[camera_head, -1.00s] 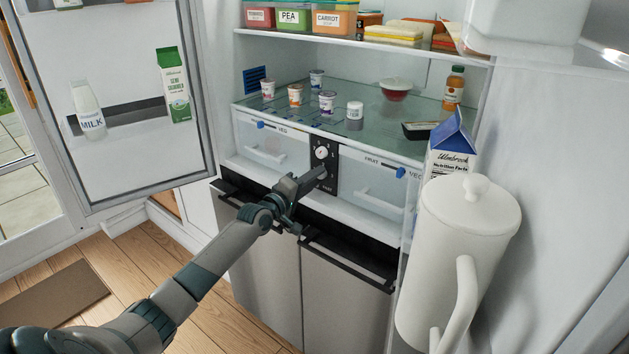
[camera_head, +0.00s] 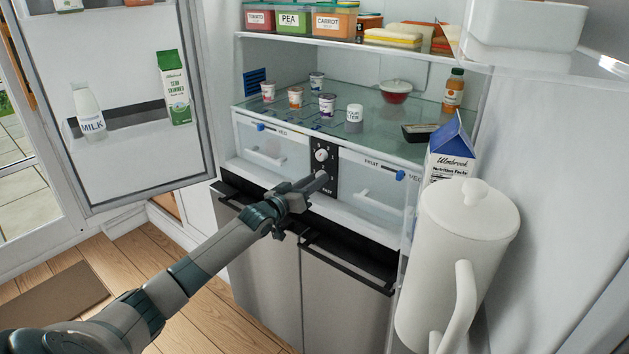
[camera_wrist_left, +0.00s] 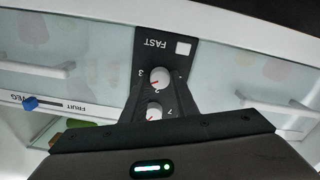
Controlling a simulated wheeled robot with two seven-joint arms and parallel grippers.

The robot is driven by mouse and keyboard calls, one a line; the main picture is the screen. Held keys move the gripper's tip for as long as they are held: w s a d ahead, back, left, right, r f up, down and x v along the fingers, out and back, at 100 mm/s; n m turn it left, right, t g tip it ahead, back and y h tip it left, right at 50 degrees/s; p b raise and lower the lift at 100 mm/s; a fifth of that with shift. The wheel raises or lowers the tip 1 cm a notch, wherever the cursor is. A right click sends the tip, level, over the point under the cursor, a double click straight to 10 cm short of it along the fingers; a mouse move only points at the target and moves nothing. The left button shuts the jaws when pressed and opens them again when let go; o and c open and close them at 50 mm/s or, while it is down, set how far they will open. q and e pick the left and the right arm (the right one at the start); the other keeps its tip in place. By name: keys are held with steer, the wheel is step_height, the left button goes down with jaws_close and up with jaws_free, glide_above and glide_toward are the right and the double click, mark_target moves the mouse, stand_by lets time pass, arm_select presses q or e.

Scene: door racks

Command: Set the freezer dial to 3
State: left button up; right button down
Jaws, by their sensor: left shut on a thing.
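The black control panel (camera_head: 329,167) sits between the two drawers at the bottom of the fridge compartment. Its upper white dial (camera_head: 321,155) is in plain view in the head view. My left gripper (camera_head: 321,179) hides the lower dial there. The left wrist view is upside down and shows the dial (camera_wrist_left: 160,77) nearer the word FAST between the tips of my left gripper (camera_wrist_left: 160,85), which is shut on it. Its red pointer appears to lie between the 2 and the 3. The other dial (camera_wrist_left: 153,112) is partly hidden by the gripper body. My right gripper is out of view.
The veg drawer (camera_head: 268,147) and fruit drawer (camera_head: 375,190) flank the panel. A glass shelf (camera_head: 375,125) with yogurt pots is above. A black handle bar (camera_head: 345,263) runs below. A white jug (camera_head: 465,235) and a carton (camera_head: 450,150) stand at right.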

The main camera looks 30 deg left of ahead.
arm_select(q)
steer(key=shift+f+m, duration=0.1)
steer(key=shift+m, duration=1.7)
steer(key=shift+m+p, duration=0.35)
steer(key=shift+m, duration=0.65)
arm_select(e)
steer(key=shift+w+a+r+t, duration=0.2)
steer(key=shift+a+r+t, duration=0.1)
arm_select(q)
steer(key=shift+f+m, duration=0.1)
steer(key=shift+m, duration=0.2)
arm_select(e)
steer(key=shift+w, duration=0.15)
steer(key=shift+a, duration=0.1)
arm_select(q)
steer(key=o, duration=1.1)
steer(key=shift+c, duration=0.2)
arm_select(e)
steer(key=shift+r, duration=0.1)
arm_select(q)
steer(key=shift+s, duration=0.15)
